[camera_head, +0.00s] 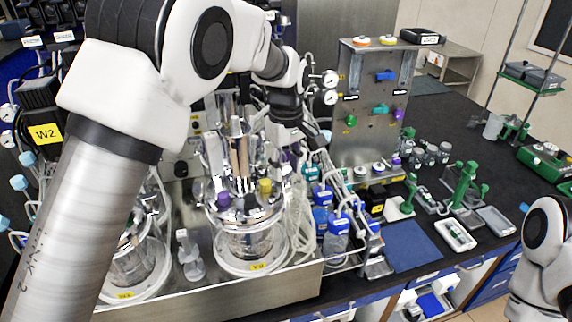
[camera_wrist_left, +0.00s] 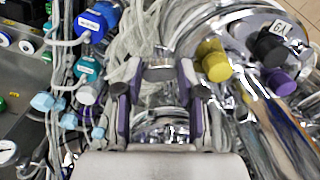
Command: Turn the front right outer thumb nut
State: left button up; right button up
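The glass bioreactor vessel (camera_head: 245,240) stands in the steel tray, with a metal head plate carrying a yellow knob (camera_head: 265,187) and a purple knob (camera_head: 223,198). In the left wrist view the yellow knob (camera_wrist_left: 213,60), a black knob (camera_wrist_left: 270,48) and a purple knob (camera_wrist_left: 280,80) lie right of the fingers. My left gripper (camera_head: 308,143) is above and behind the vessel's right side. Its fingers (camera_wrist_left: 156,98) are spread, with a grey metal cylindrical part (camera_wrist_left: 158,68) showing between them. I cannot tell whether it is the thumb nut or whether the fingers touch it. My right gripper is out of view.
Pale tubing (camera_wrist_left: 125,75) and blue-capped bottles (camera_head: 338,225) crowd the vessel's right side. A steel panel (camera_head: 355,130) with gauges stands behind. A second vessel (camera_head: 135,265) is at left. A blue mat (camera_head: 412,245) lies clear at right.

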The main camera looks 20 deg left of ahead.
aim_at(286, 170)
pick_arm(q)
jog(key=shift+c, duration=0.7)
jog(key=m, duration=0.4)
jog(key=shift+m, duration=0.3)
jog(key=o, duration=0.9)
jog(key=shift+o, duration=1.2)
jog(key=shift+w+a+f, duration=0.1)
notch_tip(286, 170, up, 12)
